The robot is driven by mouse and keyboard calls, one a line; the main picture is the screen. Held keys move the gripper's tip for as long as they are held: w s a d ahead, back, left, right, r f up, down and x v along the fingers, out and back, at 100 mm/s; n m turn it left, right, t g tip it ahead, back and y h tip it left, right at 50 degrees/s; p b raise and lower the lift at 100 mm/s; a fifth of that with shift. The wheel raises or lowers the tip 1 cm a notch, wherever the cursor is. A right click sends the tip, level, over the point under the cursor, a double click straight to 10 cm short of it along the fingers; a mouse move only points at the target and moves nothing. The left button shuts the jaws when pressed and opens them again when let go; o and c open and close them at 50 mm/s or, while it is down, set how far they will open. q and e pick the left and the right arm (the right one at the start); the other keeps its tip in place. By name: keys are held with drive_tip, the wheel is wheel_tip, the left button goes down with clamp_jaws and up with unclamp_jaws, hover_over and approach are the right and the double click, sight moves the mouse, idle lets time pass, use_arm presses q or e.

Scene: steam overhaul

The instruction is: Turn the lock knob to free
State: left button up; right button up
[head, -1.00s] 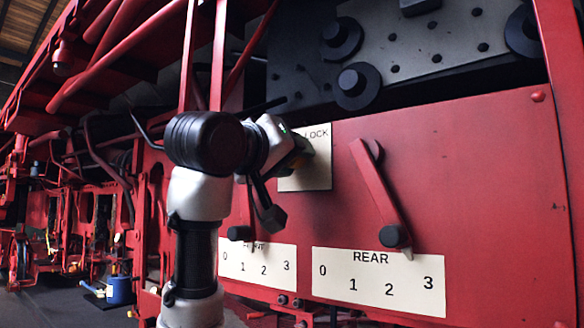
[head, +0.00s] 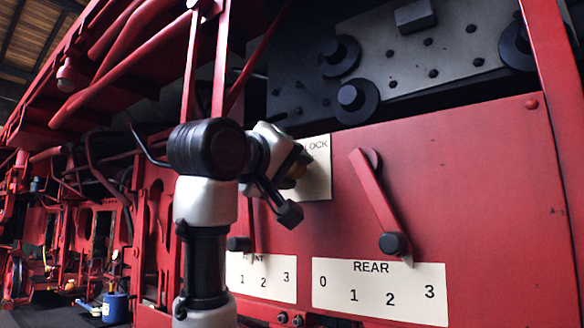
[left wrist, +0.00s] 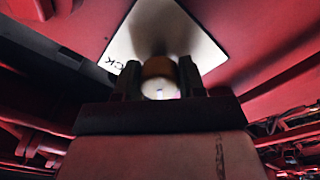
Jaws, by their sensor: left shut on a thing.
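The brass lock knob (head: 297,171) sits in front of the pale LOCK plate (head: 318,180) on the red panel, mostly hidden behind my left gripper (head: 294,162) in the head view. In the left wrist view, the round knob (left wrist: 160,76) is between the two dark fingers of my left gripper (left wrist: 161,82), which is shut on it. The plate (left wrist: 135,45) lies behind it, tilted in that picture, with the letters "CK" visible. The knob's exact turn angle cannot be told. My right gripper is not in view.
A red lever (head: 376,197) with a dark end hangs over the REAR scale (head: 380,290), between 2 and 3. Another lever's dark end (head: 238,244) shows above a partly hidden scale (head: 270,277). Dark round bosses (head: 354,100) stick out above the panel.

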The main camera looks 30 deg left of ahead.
use_arm(q)
drive_tip(key=o, duration=0.9)
drive_tip(key=shift+s+f, duration=0.1)
drive_tip(key=shift+s, duration=0.2)
drive_tip(key=s+b, duration=0.1)
drive_tip(key=s, duration=0.2)
drive_tip(key=s+a+b, duration=0.1)
drive_tip(key=s+b, duration=0.1)
drive_tip(key=s, duration=0.1)
drive_tip(key=s+b, duration=0.2)
drive_tip(key=s, duration=0.2)
drive_tip(key=shift+a+f, duration=0.15)
drive_tip(key=shift+a, duration=0.15)
